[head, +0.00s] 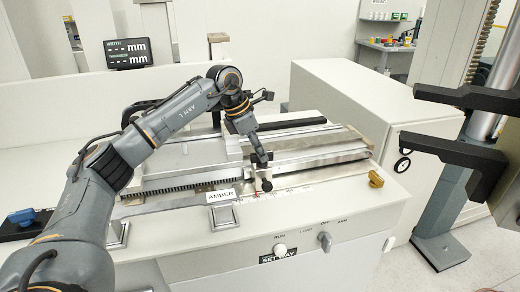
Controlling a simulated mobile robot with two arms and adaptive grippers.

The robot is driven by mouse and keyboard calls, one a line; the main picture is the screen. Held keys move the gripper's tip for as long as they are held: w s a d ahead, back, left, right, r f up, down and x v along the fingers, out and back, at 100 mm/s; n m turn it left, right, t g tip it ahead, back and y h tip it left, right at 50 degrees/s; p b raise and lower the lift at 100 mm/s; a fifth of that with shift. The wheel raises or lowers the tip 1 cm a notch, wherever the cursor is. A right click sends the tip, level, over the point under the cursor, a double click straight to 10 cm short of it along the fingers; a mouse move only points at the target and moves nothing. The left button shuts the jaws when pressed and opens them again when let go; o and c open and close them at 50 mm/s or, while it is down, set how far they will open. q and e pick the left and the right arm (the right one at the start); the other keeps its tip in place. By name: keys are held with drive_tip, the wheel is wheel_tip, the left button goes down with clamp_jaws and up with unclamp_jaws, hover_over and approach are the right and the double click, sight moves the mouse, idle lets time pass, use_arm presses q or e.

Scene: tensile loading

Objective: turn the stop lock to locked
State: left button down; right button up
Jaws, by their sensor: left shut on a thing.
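The stop (263,172) is a small pale metal block on the rail at the front of the bench machine, right of the AMBER label. A round black knob (267,186) sits low on its front, and this seems to be the stop lock. My left gripper (262,160) reaches down from above with its dark fingers at the top of the stop. It is shut on a small part there, which the fingers largely hide. The way the lock points is too small to tell. My right gripper is not in view.
An AMBER label (222,196) and a square metal pad (224,217) lie left of the stop. A brass knob (376,179) stands at the right corner. Black arms (455,150) project from a column at right.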

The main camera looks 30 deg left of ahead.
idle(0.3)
use_arm(q)
drive_tip(key=c, duration=1.3)
unclamp_jaws()
drive_tip(key=shift+r, duration=0.1)
drive_tip(key=v, duration=1.2)
